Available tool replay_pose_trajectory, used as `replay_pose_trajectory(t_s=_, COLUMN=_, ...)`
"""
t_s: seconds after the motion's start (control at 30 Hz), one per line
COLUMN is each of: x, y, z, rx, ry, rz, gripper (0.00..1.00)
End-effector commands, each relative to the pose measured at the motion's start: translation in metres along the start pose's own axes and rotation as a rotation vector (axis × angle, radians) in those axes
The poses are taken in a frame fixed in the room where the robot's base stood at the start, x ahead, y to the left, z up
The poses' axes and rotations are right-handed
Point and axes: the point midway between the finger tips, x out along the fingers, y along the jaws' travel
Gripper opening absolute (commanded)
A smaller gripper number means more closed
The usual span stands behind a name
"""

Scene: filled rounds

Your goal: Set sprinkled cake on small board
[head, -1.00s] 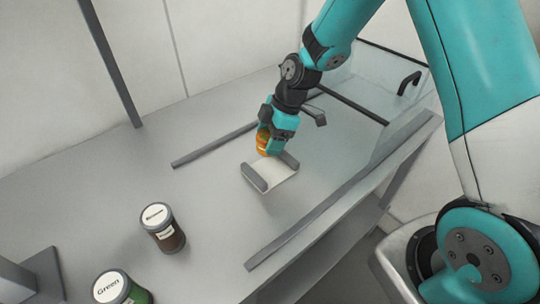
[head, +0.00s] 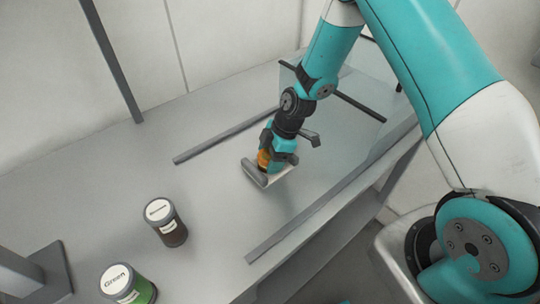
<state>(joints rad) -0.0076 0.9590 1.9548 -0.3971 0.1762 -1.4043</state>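My gripper (head: 269,163) points down near the middle of the counter, shut around an orange thing (head: 264,159). The fingers hide most of the orange thing; it looks jar-like, and I see no cake or sprinkles clearly. Right below is a small white plate-like piece with grey raised end bars (head: 254,174), which may be the small board. The orange thing is low over it or touching it; I cannot tell which. My gripper covers much of the white surface.
A jar with dark brown contents (head: 166,224) and a green jar labelled "Green" (head: 128,285) stand at the front left. Grey rails (head: 225,136) run along the counter (head: 110,180). A clear panel (head: 345,125) stands at right. The counter's left middle is free.

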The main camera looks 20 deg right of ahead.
Motion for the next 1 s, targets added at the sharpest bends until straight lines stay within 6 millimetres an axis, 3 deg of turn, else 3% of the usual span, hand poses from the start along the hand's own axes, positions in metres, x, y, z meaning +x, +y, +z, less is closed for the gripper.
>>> replay_pose_trajectory(t_s=0.03, x=0.000, y=0.000, z=0.000, rx=0.000, ry=0.000, rz=0.000, gripper=0.83)
replay_pose_trajectory(t_s=0.07, x=0.000, y=0.000, z=0.000, rx=0.000, ry=0.000, rz=0.000, gripper=0.90)
replay_pose_trajectory(t_s=0.47, x=-0.007, y=0.001, z=-0.001, rx=0.000, ry=0.000, rz=0.002, gripper=0.91)
replay_pose_trajectory(t_s=1.0, x=-0.108, y=0.001, z=0.000, rx=0.000, ry=0.001, rz=0.003, gripper=0.91)
